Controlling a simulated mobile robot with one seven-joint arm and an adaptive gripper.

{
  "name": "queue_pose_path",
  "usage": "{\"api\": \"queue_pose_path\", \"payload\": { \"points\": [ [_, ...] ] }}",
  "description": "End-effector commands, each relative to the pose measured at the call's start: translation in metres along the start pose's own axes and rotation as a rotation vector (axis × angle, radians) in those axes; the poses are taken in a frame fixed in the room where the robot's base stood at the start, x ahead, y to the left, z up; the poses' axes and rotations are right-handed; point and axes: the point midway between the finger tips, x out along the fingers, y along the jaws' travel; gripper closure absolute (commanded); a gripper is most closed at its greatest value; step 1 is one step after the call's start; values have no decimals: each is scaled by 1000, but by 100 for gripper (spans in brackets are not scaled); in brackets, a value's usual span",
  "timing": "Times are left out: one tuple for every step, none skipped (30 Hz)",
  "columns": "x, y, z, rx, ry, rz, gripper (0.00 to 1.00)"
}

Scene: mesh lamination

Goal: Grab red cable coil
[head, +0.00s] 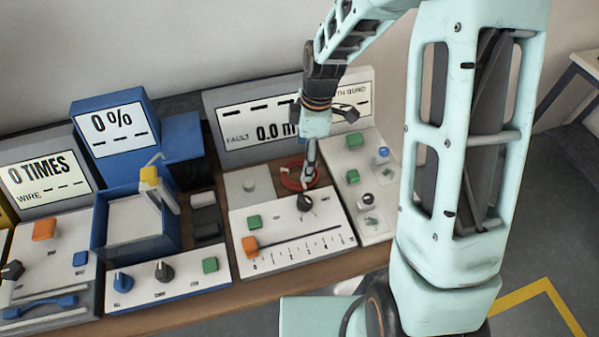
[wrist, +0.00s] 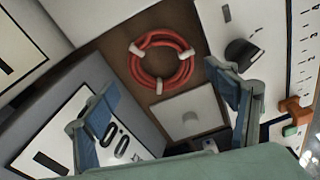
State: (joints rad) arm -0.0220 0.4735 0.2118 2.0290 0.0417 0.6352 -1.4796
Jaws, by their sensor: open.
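The red cable coil (wrist: 135,70) lies flat on the brown bench top in the wrist view, a ring with several white ties. In the head view the coil (head: 287,180) is partly hidden behind my gripper (head: 309,168). My gripper also shows in the wrist view (wrist: 165,112), with its two blue-grey fingers spread wide apart. It is empty. The coil shows in the gap beyond the fingertips, and no finger is seen touching it.
A white plate with a round knob (wrist: 188,118) is beside the coil. A fault display (head: 235,125) stands behind it. A panel with a black dial and slider scale (head: 290,235) is in front. A button panel (head: 372,205) is to the right.

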Motion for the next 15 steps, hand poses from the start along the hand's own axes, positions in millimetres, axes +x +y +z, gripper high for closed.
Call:
{"api": "queue_pose_path", "payload": {
  "points": [
    [3,0,0,0,0,0,21],
    [4,0,0,1,0,1,21],
    [7,0,0,1,-1,0,21],
    [9,-1,0,1,-1,-1,21],
    [12,-1,-1,1,-1,-2,21],
    [18,-2,-2,0,-1,-2,21],
    [22,-2,-2,0,-1,-3,21],
    [26,-2,-3,0,-1,-3,21],
    [31,-2,-3,0,-1,-3,21],
    [35,-2,-4,0,-2,-3,21],
    [40,-2,-3,0,-1,-2,21],
    [44,-2,-3,1,-1,-2,21],
    [47,-2,-3,1,-1,-1,21],
    [50,-1,-3,1,-1,0,21],
    [52,-1,-3,2,-1,0,21]
  ]
}}
